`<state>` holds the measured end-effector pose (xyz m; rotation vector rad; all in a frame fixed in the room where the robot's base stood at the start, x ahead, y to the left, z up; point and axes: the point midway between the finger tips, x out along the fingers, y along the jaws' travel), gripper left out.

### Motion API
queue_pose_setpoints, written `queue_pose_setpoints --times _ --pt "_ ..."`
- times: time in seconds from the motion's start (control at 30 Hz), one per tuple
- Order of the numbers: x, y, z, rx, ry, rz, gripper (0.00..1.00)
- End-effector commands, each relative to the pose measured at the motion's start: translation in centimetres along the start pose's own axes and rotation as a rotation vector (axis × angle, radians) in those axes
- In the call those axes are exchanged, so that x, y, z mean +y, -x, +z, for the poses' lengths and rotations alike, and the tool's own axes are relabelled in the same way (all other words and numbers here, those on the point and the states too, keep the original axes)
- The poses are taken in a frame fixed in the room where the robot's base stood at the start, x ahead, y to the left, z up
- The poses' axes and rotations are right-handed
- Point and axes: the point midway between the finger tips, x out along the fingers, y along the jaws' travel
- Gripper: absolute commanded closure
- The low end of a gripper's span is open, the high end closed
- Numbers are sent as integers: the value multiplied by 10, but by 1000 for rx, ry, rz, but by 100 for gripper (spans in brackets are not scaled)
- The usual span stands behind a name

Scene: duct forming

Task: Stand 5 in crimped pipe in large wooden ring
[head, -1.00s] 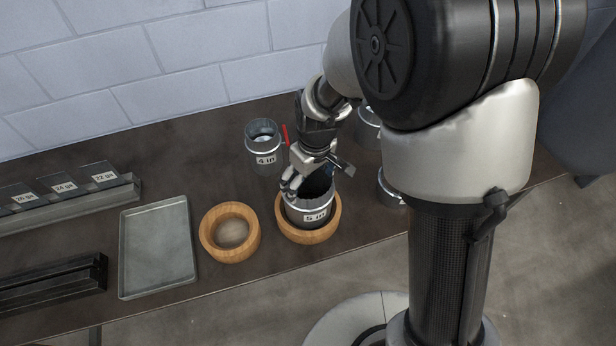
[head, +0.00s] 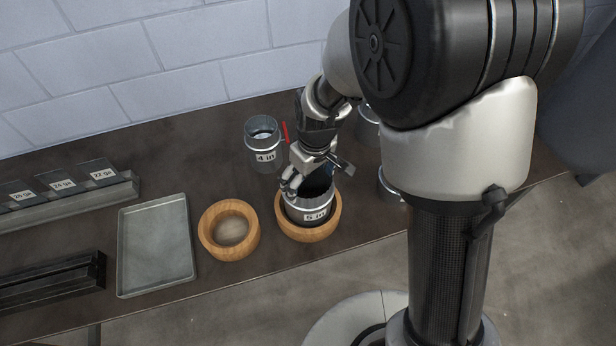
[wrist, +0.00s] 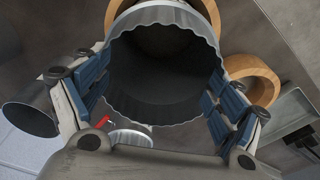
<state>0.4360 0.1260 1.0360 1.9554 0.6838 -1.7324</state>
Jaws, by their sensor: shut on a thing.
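The 5 in crimped pipe (head: 309,213) is a grey metal cylinder with a "5 in" label. In the head view it stands roughly upright within the large wooden ring (head: 308,236), its lower end hidden by the ring's front rim. My gripper (head: 304,183) is shut on the pipe near its top. In the wrist view the pipe's wavy crimped rim (wrist: 165,75) faces the camera, with blue finger pads on both sides. Part of a wooden ring (wrist: 235,20) shows beyond the pipe. I cannot tell whether the pipe touches the bench inside the ring.
A smaller wooden ring (head: 229,251) and a grey metal tray (head: 157,247) lie to the left. The 4 in pipe (head: 264,157) stands behind, beside a red object (head: 286,133). More metal pieces stand to the right, partly behind my arm. A labelled gauge rack (head: 70,203) is far left.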

Motion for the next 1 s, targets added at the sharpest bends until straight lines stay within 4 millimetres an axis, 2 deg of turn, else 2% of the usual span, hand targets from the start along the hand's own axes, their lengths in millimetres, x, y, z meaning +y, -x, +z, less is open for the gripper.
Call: queue_pose_setpoints --times 0.37,0.4,0.57,1.0 --pt "0 -6 0 1 0 0 60" --pt "0 -6 0 1 0 0 12" --pt "0 -6 0 1 0 0 1" --pt "0 -4 1 0 0 0 0"
